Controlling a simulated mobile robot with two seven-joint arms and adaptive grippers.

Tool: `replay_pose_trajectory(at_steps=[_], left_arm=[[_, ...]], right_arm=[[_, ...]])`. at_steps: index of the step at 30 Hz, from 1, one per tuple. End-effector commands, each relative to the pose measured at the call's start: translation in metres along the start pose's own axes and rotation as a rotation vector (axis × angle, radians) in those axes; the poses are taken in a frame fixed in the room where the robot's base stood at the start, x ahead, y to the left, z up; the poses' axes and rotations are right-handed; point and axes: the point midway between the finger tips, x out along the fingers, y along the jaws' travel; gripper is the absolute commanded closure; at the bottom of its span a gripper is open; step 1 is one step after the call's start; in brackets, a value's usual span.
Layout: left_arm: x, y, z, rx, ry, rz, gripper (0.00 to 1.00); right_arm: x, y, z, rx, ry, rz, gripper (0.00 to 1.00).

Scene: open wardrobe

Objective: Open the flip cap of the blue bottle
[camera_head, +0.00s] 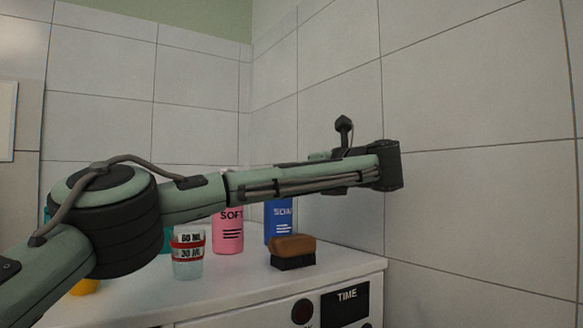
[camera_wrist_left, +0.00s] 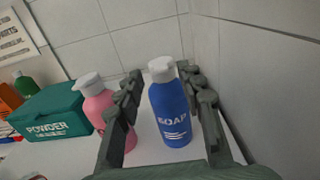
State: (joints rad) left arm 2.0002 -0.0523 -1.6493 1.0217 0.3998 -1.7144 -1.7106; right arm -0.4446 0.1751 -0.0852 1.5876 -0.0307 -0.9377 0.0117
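The blue bottle (camera_head: 279,228), labelled SOAP, stands upright on the white counter, partly hidden behind my left arm in the head view. In the left wrist view the blue bottle (camera_wrist_left: 171,112) shows its white cap (camera_wrist_left: 161,68), which looks shut, though its lid seam is too small to make out. My left gripper (camera_wrist_left: 163,80) is open, with one finger on each side of the bottle in that view. I see no clear contact, and I cannot tell how far the bottle is from the fingertips. My right gripper is not in view.
A pink bottle (camera_head: 228,232) stands just left of the blue one, close to a finger in the wrist view. A brown brush (camera_head: 292,249) and a cup (camera_head: 187,256) stand in front. A teal POWDER box (camera_wrist_left: 50,112) is farther left. Tiled walls (camera_head: 450,120) bound the right side.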

Motion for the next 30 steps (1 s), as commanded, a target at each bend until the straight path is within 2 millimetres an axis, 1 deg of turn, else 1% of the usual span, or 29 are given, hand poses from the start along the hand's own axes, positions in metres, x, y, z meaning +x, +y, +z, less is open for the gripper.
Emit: replay_pose_trajectory(at_steps=[1, 4, 12, 13, 22, 27, 30], left_arm=[[0.0057, 0.0003, 0.0011, 0.000, 0.000, 0.002, 0.62], [0.0117, 0.0000, 0.0007, 0.000, 0.000, 0.000, 0.62], [0.0141, 0.0000, 0.0000, -0.001, 0.000, -0.001, 0.62], [0.0140, 0.0000, 0.0001, -0.001, 0.000, -0.001, 0.63], [0.0139, 0.0001, 0.0002, -0.001, 0.000, 0.000, 1.00], [0.0138, 0.0001, 0.0007, -0.001, 0.003, 0.000, 1.00], [0.0142, 0.0002, 0.0045, -0.005, 0.038, 0.002, 1.00]], right_arm=[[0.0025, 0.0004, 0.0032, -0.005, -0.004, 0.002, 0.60], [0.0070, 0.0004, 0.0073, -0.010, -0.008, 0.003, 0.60], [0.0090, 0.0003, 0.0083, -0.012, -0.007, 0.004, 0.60], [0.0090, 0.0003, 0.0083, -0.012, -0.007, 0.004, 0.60], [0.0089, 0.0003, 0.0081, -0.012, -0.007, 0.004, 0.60], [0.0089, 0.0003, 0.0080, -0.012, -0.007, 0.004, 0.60], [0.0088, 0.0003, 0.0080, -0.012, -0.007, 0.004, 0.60]])
